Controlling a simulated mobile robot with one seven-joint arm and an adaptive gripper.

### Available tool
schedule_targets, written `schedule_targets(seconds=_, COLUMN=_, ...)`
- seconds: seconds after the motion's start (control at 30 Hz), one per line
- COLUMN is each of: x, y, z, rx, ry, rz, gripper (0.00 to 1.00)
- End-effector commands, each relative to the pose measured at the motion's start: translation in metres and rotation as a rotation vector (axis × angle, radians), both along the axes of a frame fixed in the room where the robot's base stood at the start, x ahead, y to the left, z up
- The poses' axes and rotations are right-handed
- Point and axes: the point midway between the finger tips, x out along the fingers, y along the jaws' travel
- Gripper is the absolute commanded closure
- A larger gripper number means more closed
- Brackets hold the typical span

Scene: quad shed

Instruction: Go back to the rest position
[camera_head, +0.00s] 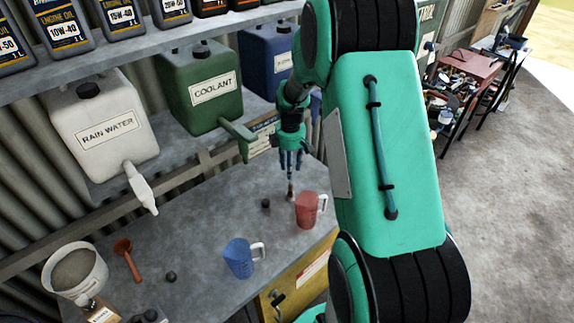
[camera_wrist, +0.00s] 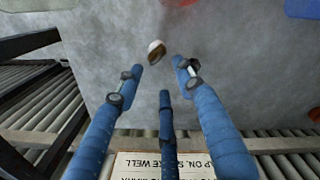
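My gripper (camera_head: 290,163) is above the back of the grey workbench (camera_head: 200,290), below the green coolant container (camera_head: 203,88). In the wrist view its blue fingers (camera_wrist: 158,78) are spread apart with nothing between them. A small brown and white object (camera_wrist: 157,52) shows just beyond the fingertips; in the head view a small brownish object (camera_head: 290,190) is below the gripper. I cannot tell whether they touch. A red jug (camera_head: 306,211) stands near it on the bench. A blue jug (camera_head: 238,258) stands further left and nearer.
A white rain water container (camera_head: 103,128) and a blue container (camera_head: 268,60) stand on the shelf. Oil bottles (camera_head: 66,28) line a shelf above. A white bucket (camera_head: 75,270), a red-brown scoop (camera_head: 127,258) and small dark knobs (camera_head: 170,277) are on the bench. Open floor (camera_head: 510,190) lies right.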

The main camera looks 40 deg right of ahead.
Motion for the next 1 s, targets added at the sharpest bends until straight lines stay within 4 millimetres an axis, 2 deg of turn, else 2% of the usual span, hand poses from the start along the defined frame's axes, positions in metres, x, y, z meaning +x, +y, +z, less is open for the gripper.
schedule_targets(seconds=0.37, x=0.000, y=0.000, z=0.002, rx=-0.002, ry=-0.004, rz=-0.006, gripper=0.62)
schedule_targets(seconds=0.53, x=-0.004, y=0.002, z=0.012, rx=-0.016, ry=-0.022, rz=-0.051, gripper=0.62)
schedule_targets(seconds=0.77, x=-0.017, y=0.010, z=0.045, rx=-0.058, ry=-0.088, rz=-0.201, gripper=0.62)
schedule_targets(seconds=1.0, x=-0.040, y=0.024, z=0.085, rx=-0.095, ry=-0.192, rz=-0.416, gripper=0.62)
